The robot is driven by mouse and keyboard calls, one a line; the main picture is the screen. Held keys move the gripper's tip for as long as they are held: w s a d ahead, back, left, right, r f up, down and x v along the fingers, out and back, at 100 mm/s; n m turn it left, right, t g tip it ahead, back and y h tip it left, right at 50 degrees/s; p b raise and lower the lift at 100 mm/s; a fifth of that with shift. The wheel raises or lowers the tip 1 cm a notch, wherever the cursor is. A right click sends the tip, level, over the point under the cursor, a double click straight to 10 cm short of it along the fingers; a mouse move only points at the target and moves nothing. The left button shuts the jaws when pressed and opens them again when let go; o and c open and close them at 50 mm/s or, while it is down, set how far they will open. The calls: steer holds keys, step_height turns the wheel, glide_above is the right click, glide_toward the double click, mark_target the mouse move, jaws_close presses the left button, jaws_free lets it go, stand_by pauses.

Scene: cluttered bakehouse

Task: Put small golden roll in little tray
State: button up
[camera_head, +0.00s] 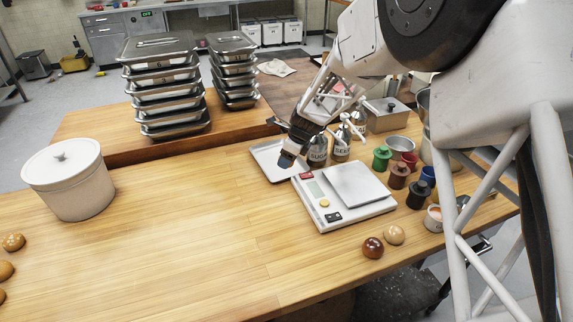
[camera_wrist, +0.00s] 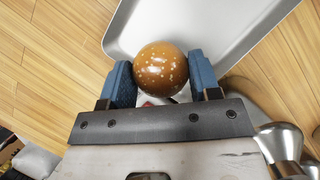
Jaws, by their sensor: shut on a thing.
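A round golden-brown roll (camera_wrist: 161,69) with pale flecks sits between the two blue fingers of my gripper (camera_wrist: 160,64) in the wrist view. The fingers are shut on it from both sides. The little tray (camera_wrist: 222,28) is pale metal with a raised rim and lies beyond and under the roll in that view. In the head view, my gripper (camera_head: 288,160) points down over the right part of the little tray (camera_head: 266,162), beside the scale. The held roll cannot be made out there. The height of the roll over the tray is hard to tell.
A white scale (camera_head: 348,208) stands right of the tray, with shaker jars (camera_head: 341,148) behind. Several coloured pots stand further right. Two rolls (camera_head: 373,247) (camera_head: 394,235) lie in front of the scale. A white lidded pot (camera_head: 70,185) stands left; the middle tabletop is clear.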

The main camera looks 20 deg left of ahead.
steer(key=shift+w+a, duration=0.25)
steer(key=shift+w, duration=0.1)
steer(key=shift+f, duration=1.8)
steer(key=shift+f, duration=0.1)
steer(key=o, duration=0.4)
steer(key=shift+o, duration=0.2)
steer(key=v, duration=1.2)
